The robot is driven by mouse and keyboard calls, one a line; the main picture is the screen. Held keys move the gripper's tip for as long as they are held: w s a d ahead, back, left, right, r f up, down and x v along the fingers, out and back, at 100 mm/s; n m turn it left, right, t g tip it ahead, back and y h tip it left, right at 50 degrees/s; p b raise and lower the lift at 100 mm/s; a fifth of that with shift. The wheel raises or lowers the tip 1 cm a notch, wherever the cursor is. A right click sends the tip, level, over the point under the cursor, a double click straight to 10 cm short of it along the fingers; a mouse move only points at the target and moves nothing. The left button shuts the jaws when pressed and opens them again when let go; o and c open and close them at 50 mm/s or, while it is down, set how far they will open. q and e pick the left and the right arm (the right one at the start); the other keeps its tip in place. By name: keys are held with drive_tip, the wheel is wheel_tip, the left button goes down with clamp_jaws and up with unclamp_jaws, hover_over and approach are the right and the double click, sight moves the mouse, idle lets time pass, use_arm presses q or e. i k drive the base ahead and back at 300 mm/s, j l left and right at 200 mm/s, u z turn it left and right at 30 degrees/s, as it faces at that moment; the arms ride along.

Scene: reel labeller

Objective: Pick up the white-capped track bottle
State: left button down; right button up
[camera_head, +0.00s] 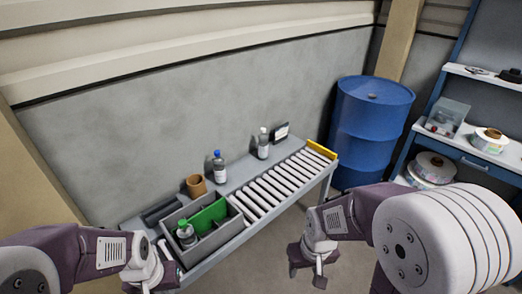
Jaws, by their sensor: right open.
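The white-capped bottle (263,145) stands upright on the grey ledge behind the roller track (272,190). It has a pale label and nothing touches it. My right gripper (306,274) is open and empty, pointing down in front of the track's near side, well apart from the bottle. My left gripper (152,287) is low at the bottom left, by the near end of the bench, partly cut off by the frame edge. I cannot tell whether its jaws are open.
A grey divided bin (223,233) holds a green-capped bottle (186,234). A blue drum (368,125) and shelves stand right.

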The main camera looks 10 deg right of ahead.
sight(263, 144)
drive_tip(key=i+l+u, duration=0.55)
drive_tip(key=l, duration=0.15)
drive_tip(key=i+l+u, duration=0.1)
drive_tip(key=l+u, duration=0.2)
drive_tip(key=i+l+u, duration=0.1)
drive_tip(key=l+u, duration=0.15)
drive_tip(key=l, duration=0.25)
drive_tip(key=i+l+u, duration=0.1)
drive_tip(key=l+u, duration=0.2)
drive_tip(key=l, duration=0.2)
drive_tip(key=l+u, duration=0.3)
drive_tip(key=l, duration=0.15)
